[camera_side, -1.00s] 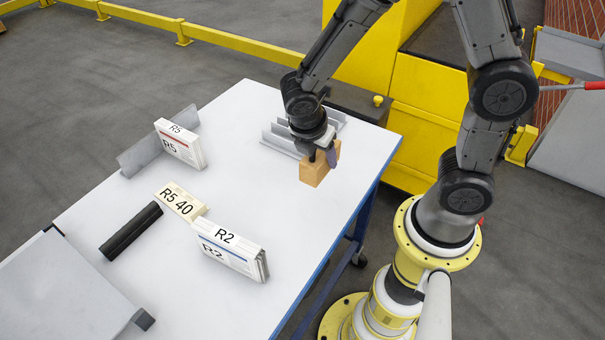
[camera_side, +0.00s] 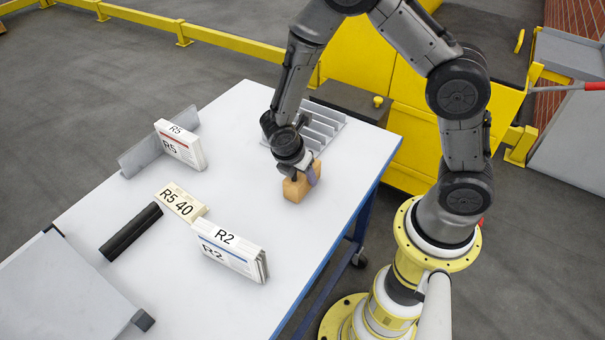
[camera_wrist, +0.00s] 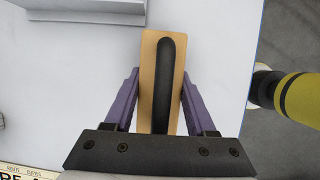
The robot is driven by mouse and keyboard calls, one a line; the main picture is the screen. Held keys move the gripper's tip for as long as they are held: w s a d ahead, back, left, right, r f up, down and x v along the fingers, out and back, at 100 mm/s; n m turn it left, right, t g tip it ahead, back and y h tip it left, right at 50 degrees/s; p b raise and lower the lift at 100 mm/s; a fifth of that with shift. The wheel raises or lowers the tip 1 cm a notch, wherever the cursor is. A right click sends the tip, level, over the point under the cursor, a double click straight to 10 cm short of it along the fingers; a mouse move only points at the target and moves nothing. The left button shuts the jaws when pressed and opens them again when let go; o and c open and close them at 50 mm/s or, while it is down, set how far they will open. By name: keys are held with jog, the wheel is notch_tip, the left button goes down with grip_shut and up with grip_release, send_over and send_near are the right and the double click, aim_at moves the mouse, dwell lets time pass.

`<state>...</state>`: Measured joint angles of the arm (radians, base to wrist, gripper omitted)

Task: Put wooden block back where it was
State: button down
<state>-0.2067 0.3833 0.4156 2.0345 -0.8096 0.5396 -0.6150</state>
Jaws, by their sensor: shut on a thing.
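The wooden block (camera_side: 297,189) is a small tan block near the right edge of the white table, in front of the grey slotted rack. In the wrist view the wooden block (camera_wrist: 149,60) shows a dark rounded strip along its top. My gripper (camera_side: 303,172) is shut on the block, and its purple fingers (camera_wrist: 157,95) press on both sides. I cannot tell whether the block's underside touches the table.
The grey slotted rack (camera_side: 325,122) stands behind the block. An R5 bundle (camera_side: 181,146) leans by a grey plate (camera_side: 137,158). An R5 40 card (camera_side: 180,202), an R2 bundle (camera_side: 231,249) and a black cylinder (camera_side: 131,232) lie left. The table (camera_side: 240,130) is clear between.

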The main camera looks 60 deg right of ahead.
jog(key=shift+f, duration=0.15)
jog(key=shift+c, duration=1.1)
grip_release()
jog(key=v, duration=1.1)
jog(key=shift+a+r, duration=0.15)
jog(key=shift+r, duration=0.55)
jog(key=s+d+r+m+t+y, duration=0.3)
jog(key=s+r+m+t+y, duration=0.1)
jog(key=s+r+m, duration=1.1)
jog(key=shift+s+m+t, duration=0.8)
jog(key=shift+m, duration=0.7)
